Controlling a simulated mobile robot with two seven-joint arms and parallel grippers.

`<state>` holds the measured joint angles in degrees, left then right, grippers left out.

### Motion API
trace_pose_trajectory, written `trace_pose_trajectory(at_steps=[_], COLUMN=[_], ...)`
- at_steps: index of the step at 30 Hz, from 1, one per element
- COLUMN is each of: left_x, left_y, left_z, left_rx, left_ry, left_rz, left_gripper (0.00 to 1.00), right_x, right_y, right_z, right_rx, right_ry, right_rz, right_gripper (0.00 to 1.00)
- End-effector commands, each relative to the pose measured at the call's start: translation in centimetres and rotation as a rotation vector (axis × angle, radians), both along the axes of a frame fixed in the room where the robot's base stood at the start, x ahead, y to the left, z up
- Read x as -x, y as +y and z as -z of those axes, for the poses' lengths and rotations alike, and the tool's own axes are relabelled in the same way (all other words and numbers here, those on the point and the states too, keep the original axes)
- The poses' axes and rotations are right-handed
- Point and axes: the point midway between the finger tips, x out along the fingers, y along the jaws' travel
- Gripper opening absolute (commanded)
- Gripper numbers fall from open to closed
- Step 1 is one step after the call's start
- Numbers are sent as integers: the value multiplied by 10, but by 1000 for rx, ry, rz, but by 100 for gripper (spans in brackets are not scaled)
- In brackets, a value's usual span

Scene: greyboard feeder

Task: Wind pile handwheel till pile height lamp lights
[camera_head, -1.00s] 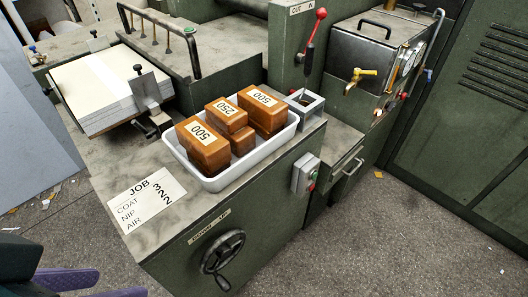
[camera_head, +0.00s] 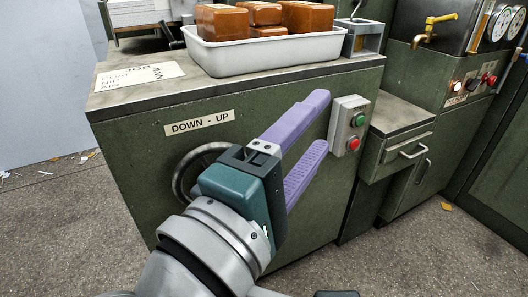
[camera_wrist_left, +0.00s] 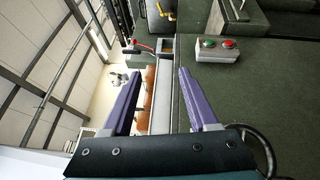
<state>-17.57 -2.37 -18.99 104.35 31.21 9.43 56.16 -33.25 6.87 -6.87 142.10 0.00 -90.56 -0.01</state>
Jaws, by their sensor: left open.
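The pile handwheel (camera_head: 184,172) is on the green cabinet front under the DOWN - UP label (camera_head: 199,123). My left arm covers much of it; only its left rim and part of the top show. It also shows at the lower right of the left wrist view (camera_wrist_left: 265,152). My left gripper (camera_head: 322,121) is open and empty, its purple fingers apart in front of the panel, pointing right of the wheel toward the switch box. The paper pile (camera_head: 136,12) is cut off at the top. I cannot identify a pile height lamp. My right gripper is not in view.
A switch box (camera_head: 348,126) with green and red buttons is on the cabinet near the fingertips. A white tray (camera_head: 265,55) of brown blocks and a job card (camera_head: 140,75) lie on top. A drawer handle (camera_head: 413,151) juts out at right.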

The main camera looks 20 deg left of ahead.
Motion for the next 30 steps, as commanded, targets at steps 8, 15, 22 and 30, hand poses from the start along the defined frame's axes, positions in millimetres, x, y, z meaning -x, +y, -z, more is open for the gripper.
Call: trace_pose_trajectory(at_steps=[8, 15, 22, 30], left_x=[-2, 24, 47, 35], left_y=[45, 89, 109, 129], left_z=[124, 220, 262, 252], left_rx=[560, 942, 1101, 1120], left_ry=[-205, -424, -569, -596], left_rz=[-244, -441, -540, -552], left_gripper=[60, 60, 60, 60], right_x=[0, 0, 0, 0], right_y=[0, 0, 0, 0], right_z=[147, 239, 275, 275], right_rx=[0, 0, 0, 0], right_ry=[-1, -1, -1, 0], right_rz=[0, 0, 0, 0], right_gripper=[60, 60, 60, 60])
